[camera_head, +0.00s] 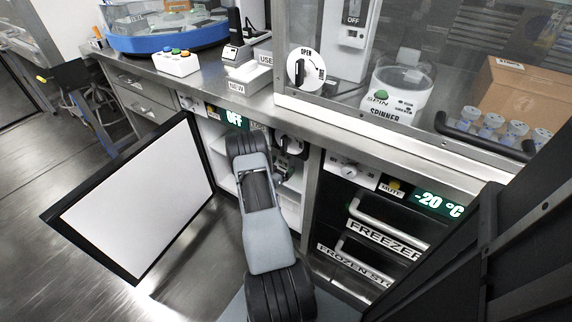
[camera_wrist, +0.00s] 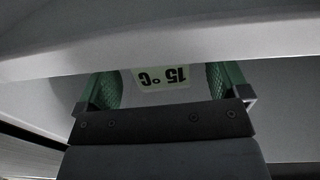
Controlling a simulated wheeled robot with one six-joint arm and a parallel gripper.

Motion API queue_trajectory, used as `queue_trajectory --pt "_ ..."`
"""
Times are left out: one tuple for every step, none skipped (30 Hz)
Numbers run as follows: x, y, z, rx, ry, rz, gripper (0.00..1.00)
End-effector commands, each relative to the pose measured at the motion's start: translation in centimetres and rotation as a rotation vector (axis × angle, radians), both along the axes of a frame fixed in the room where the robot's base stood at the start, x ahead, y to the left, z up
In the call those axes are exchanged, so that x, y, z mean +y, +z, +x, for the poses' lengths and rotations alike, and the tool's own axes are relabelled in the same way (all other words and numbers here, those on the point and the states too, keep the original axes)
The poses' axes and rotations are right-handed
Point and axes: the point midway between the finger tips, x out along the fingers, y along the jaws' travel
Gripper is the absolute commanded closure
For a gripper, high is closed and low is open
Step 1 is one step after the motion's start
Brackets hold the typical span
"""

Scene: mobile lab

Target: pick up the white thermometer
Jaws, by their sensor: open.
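In the wrist view, a pale display reading "15 °C" (camera_wrist: 161,78), upside down, shows between the fingers of my gripper (camera_wrist: 166,80). It looks like the face of the white thermometer, but its body is hard to tell from the pale surfaces around it. My gripper is open, with one green finger on each side of the display. I cannot tell whether either finger touches anything. In the head view my arm reaches into the open cabinet (camera_head: 291,204) under the counter. The gripper and thermometer cannot be made out there.
The cabinet door (camera_head: 140,204) stands open to the left. A freezer (camera_head: 370,225) with handles is right of the cabinet. A pale edge (camera_wrist: 160,45) crosses the wrist view close above the fingers. The counter (camera_head: 265,106) above holds a button box (camera_head: 177,64).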

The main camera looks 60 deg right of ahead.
Motion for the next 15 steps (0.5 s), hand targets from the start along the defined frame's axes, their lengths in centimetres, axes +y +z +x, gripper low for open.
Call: queue_trajectory --pt "-0.4 -0.1 0.0 -0.002 -0.001 0.0 0.06" --pt "-0.6 -0.1 -0.1 -0.002 -0.001 0.0 0.06" --pt "-1.0 -0.2 -0.1 -0.002 -0.002 0.0 0.06" --pt "-1.4 -0.2 -0.2 -0.001 -0.002 -0.001 0.06" --pt "-1.8 -0.2 -0.2 -0.002 -0.002 -0.002 0.06" --pt "-2.3 -0.3 -0.2 -0.002 -0.002 -0.001 0.06" --pt "-2.8 -0.3 -0.2 -0.002 -0.003 -0.001 0.06" --pt "-3.2 -0.3 -0.3 -0.002 -0.003 -0.001 0.06" --pt "-3.7 -0.2 -0.3 -0.002 -0.002 -0.002 0.06" --pt "-4.1 -0.2 -0.3 -0.001 -0.001 -0.001 0.06" --pt "-4.4 -0.2 -0.3 0.0 -0.001 0.0 0.06" --pt "-4.7 -0.1 -0.4 -0.001 -0.002 0.0 0.06" --pt "-4.8 -0.1 -0.4 0.0 -0.001 -0.001 0.06" --pt "-4.9 0.0 -0.4 0.0 -0.001 0.0 0.06" --pt "-4.9 0.0 -0.3 0.0 0.0 0.0 0.06"
